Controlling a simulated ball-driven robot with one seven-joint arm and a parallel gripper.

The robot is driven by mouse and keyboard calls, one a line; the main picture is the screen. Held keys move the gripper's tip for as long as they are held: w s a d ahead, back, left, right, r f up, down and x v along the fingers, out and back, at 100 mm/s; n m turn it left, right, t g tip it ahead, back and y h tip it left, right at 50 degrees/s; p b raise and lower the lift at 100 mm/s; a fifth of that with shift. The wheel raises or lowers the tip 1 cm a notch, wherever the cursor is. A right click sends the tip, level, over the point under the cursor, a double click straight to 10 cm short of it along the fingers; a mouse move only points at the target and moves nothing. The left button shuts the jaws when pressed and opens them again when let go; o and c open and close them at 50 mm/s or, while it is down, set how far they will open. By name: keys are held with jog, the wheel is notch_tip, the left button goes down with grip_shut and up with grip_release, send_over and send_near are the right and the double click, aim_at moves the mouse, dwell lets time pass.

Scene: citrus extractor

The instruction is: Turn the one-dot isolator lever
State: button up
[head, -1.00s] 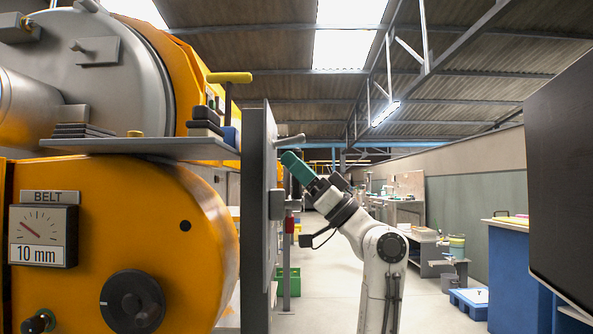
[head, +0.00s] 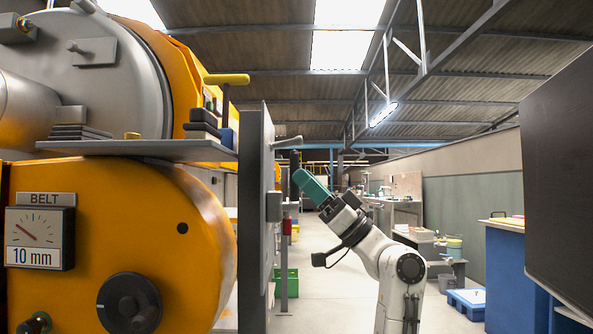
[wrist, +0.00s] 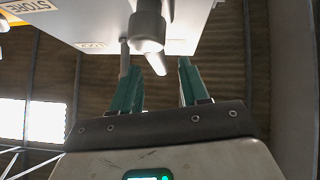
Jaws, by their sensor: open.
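A grey upright panel (head: 257,200) stands edge-on left of my arm in the head view. A pale lever handle (head: 288,142) sticks out of its right face near the top. My gripper (head: 298,178) is just below and right of this handle, apart from it. In the wrist view my gripper (wrist: 156,78) has its two teal fingers spread, with nothing held. A grey round-ended fitting (wrist: 147,30) and a pale bar (wrist: 155,63) show ahead, the bar lined up with the finger gap. I cannot make out any dot marks, so I cannot tell which lever this is.
A yellow machine (head: 130,230) with a belt gauge (head: 40,237) and a shelf (head: 140,147) fills the left. A dark board (head: 560,190) stands at the right. The floor aisle (head: 320,285) between is mostly open. A "STORE" label (wrist: 28,6) shows in the wrist view.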

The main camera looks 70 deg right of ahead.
jog(key=v, duration=0.7)
dwell(0.6)
